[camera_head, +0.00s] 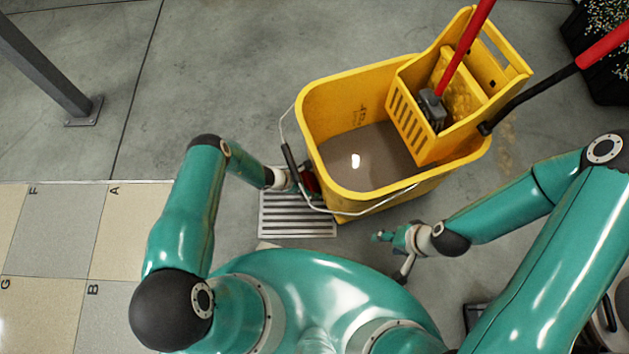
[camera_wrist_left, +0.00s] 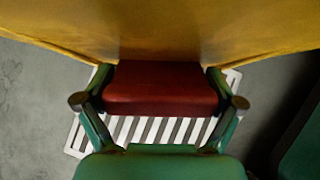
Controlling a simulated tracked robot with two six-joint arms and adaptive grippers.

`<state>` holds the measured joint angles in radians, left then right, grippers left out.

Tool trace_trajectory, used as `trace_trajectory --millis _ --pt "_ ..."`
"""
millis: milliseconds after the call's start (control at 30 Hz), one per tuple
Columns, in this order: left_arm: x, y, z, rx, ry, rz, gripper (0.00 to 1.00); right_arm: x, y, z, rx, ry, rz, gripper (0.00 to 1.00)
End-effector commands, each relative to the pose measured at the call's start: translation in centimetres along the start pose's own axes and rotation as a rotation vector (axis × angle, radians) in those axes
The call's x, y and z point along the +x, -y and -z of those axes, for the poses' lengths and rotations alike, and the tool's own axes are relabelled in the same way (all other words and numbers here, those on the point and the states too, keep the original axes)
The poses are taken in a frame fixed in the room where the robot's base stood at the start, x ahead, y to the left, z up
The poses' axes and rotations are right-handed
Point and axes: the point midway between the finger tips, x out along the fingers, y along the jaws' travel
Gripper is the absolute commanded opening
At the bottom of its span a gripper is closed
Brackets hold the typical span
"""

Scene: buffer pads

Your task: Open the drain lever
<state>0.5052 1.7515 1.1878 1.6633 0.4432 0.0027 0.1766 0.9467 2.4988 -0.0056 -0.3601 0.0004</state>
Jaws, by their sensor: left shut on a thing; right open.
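The yellow mop bucket (camera_head: 312,105) stands in the middle of the head view, holding grey-brown water (camera_head: 375,155). The red drain lever (camera_head: 311,183) sits low on its left side, mostly covered by my gripper in that view. My left gripper (camera_head: 298,181) is shut on the lever. In the left wrist view the red lever (camera_wrist_left: 160,90) lies between both fingers, against the bucket wall (camera_wrist_left: 160,35). I cannot tell how far the lever is turned. My right gripper (camera_head: 382,237) is open and empty, near the floor in front of the bucket.
A metal floor grate (camera_head: 297,222) lies below the lever. The bucket's wire handle (camera_head: 375,207) hangs at the front. A yellow wringer (camera_head: 412,115) holds a red-handled mop (camera_head: 465,45). A grey post (camera_head: 45,70) stands left; the floor between is clear.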

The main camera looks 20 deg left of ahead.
Motion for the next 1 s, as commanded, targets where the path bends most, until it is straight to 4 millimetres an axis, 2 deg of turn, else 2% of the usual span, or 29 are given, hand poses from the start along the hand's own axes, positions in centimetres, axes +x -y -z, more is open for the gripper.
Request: trace_trajectory --millis 33,267,300,333,733,933,1000 --pt "-0.2 -0.7 -0.7 0.007 0.013 -0.011 0.59 -0.1 0.0 0.0 0.0 0.0 0.0 0.57" --pt "-0.2 -0.8 -0.7 0.008 0.013 -0.012 0.59 0.0 0.0 0.0 0.0 0.0 0.0 0.57" --pt "-0.2 -0.8 -0.7 0.008 0.013 -0.012 0.97 0.0 0.0 0.0 0.0 0.0 0.0 0.57" --pt "-0.2 -0.8 -0.7 0.008 0.014 -0.012 1.0 0.0 0.0 0.0 0.0 0.0 0.0 0.57" --pt "-0.7 -0.7 -0.3 0.004 0.008 -0.011 1.0 -0.1 0.0 0.0 0.0 0.0 0.0 0.57" --pt "-3.1 -1.1 -0.6 0.005 0.012 -0.012 1.0 -0.1 0.0 0.0 0.0 0.0 0.0 0.57" --pt "-4.1 -1.1 0.7 0.0 0.009 -0.013 1.0 0.0 0.0 0.0 0.0 0.0 0.0 0.57"
